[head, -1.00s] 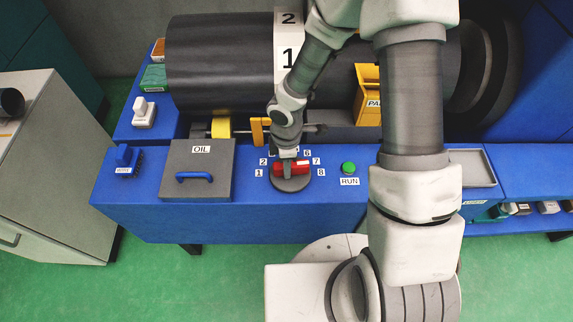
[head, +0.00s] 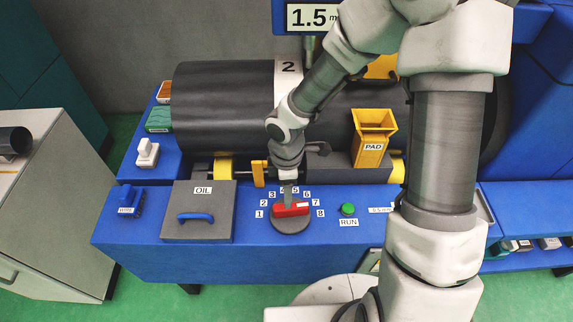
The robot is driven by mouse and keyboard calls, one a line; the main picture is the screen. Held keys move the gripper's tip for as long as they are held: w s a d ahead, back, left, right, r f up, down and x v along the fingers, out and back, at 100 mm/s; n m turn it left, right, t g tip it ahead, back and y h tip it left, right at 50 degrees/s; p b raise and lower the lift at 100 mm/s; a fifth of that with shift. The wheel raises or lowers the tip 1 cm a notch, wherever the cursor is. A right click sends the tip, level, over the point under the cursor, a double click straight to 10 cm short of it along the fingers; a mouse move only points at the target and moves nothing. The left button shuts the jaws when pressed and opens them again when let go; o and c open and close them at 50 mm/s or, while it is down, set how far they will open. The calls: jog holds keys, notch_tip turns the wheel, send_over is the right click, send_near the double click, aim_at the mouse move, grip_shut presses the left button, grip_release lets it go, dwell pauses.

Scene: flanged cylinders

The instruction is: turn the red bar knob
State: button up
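The red bar knob (head: 292,210) sits on a round grey dial base (head: 290,224) on the blue machine front. Its bar lies nearly level across the picture, right end slightly higher, with a pale mark near that end, towards 7 and 8. Numbers 1 to 8 arc around it. My gripper (head: 288,195) points down at the knob from behind, and a grey finger meets or overlaps the bar's top left of its middle. The second finger is not clearly seen, so I cannot tell whether it grips the bar.
The OIL lid (head: 199,211) with a blue handle is left of the knob. The green RUN button (head: 348,209) is to the right. Behind are the yellow PAD bin (head: 372,140) and a dark roller (head: 225,105). A display (head: 309,17) reads 1.5.

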notch_tip(320, 180, up, 9)
jog(key=p, duration=0.1)
jog(key=shift+p, duration=0.3)
